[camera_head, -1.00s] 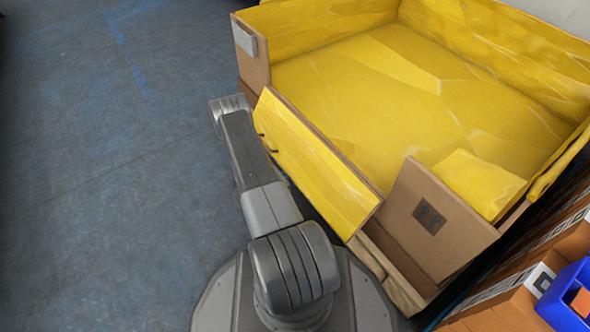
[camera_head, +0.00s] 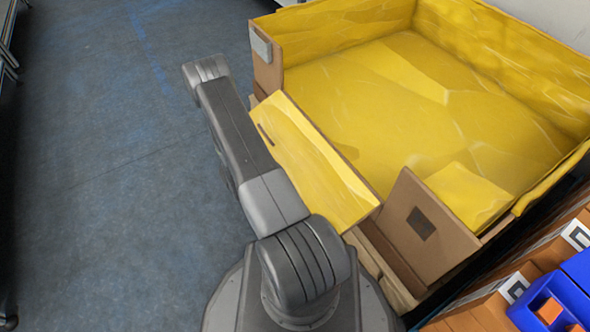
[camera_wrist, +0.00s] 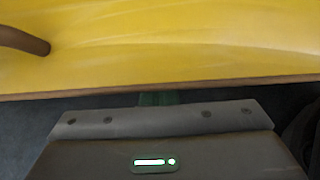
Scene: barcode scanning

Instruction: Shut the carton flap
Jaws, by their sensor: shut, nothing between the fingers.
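The carton (camera_head: 455,85) is a large open box with a yellow lining, at the right in the head view. Its flap (camera_head: 310,165) is a yellow-faced panel with a brown edge and a slot, leaning outward from the carton's near left side, so that side stands open. In the wrist view the flap (camera_wrist: 180,50) fills the top, with its brown edge across the middle. My gripper (camera_wrist: 158,98) is shut and empty just below that edge, its fingers mostly hidden; contact with the flap cannot be told. In the head view my arm hides it.
A brown cardboard corner piece (camera_head: 428,232) stands upright at the carton's near corner. A blue bin (camera_head: 560,300) and orange boxes with printed labels are at lower right. Open grey floor (camera_head: 100,180) lies to the left, with racks at its far left edge.

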